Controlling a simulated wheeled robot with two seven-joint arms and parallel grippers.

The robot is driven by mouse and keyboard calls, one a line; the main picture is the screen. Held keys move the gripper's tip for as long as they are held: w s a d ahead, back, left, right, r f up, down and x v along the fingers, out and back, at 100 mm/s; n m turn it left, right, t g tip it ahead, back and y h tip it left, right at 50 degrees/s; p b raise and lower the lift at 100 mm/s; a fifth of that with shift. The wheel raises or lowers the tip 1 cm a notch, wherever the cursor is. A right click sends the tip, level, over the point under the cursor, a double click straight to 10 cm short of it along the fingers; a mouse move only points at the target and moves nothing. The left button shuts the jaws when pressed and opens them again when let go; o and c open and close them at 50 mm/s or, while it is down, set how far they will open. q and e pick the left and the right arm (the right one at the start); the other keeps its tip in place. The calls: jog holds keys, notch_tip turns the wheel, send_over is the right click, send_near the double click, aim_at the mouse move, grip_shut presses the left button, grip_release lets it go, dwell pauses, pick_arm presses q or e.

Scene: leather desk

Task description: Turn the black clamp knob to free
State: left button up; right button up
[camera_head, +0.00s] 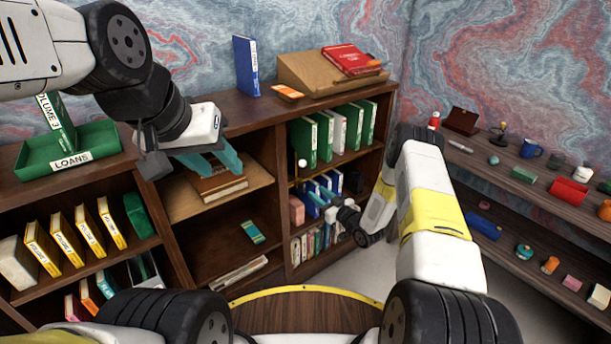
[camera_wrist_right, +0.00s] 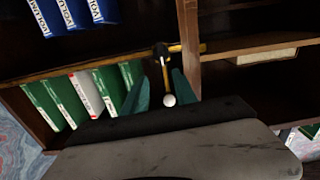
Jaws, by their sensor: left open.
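A black clamp piece (camera_wrist_right: 162,50) sits on a brass rail (camera_wrist_right: 142,67) by the wooden upright in the right wrist view. A stem ending in a white ball (camera_wrist_right: 169,100) runs from it. The ball shows in the head view (camera_head: 302,163) at the front of the green-binder shelf. My right gripper (camera_head: 317,197) is open below the ball in the head view. In the wrist view its teal fingers (camera_wrist_right: 161,80) stand apart on either side of the stem; contact is not clear. My left gripper (camera_head: 212,163) is open before the middle bay's brown books (camera_head: 218,186).
Green binders (camera_head: 325,137) stand behind the rail, with blue ones (camera_head: 330,181) below. A dark upright (camera_head: 281,180) divides the bays. A green tray (camera_head: 75,155) is on the left top. A side shelf (camera_head: 470,160) with small items stands right.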

aim_at(302, 187)
jog(key=x, duration=0.7)
jog(key=shift+a+f, duration=0.35)
jog(key=shift+a, duration=0.05)
jog(key=shift+c, duration=0.2)
grip_shut()
